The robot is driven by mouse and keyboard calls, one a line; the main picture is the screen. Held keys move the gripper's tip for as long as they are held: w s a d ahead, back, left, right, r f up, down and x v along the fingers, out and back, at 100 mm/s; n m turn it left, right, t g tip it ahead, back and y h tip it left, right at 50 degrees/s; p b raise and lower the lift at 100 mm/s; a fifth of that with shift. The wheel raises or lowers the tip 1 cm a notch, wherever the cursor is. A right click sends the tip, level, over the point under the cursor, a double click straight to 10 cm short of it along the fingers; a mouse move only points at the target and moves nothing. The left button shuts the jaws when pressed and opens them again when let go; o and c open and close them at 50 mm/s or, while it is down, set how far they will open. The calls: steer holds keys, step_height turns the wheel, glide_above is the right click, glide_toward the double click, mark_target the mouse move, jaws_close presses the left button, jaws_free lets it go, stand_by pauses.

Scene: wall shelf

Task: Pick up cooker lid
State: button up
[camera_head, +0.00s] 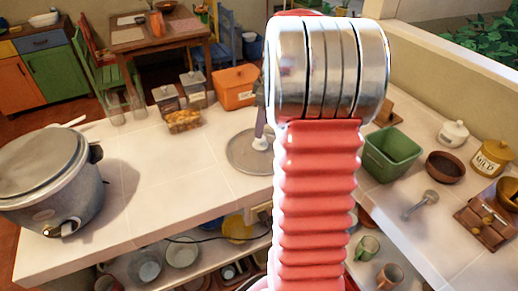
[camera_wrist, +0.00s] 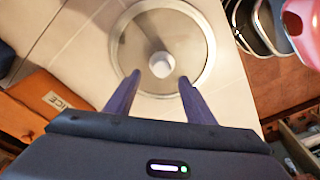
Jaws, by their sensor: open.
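The cooker lid (camera_head: 239,153) is a round, see-through disc with a metal rim and a white knob. It lies flat on the white tiled counter, partly hidden by my arm in the head view. In the wrist view the lid (camera_wrist: 128,48) is near the top middle, its knob (camera_wrist: 162,65) at the centre. My gripper (camera_wrist: 159,78) is open and empty, its dark fingertips apart, at the near side of the knob in that view. I cannot tell how far above the lid they are. The grey cooker (camera_head: 60,185) stands at the left of the counter.
An orange box (camera_head: 235,90), glass canisters and a food container (camera_head: 184,121) stand at the counter's back edge. A green bin (camera_head: 391,155), brown bowl (camera_head: 445,167) and jars are on the right. The counter between cooker and lid is clear.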

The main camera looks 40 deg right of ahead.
mark_target(260, 144)
steer(key=shift+w+a+f, duration=0.1)
steer(key=shift+a+f, duration=0.05)
steer(key=shift+f, duration=1.05)
steer(key=shift+w+a+f, duration=0.1)
steer(key=shift+f, duration=1.05)
steer(key=shift+c, duration=0.4)
jaws_close()
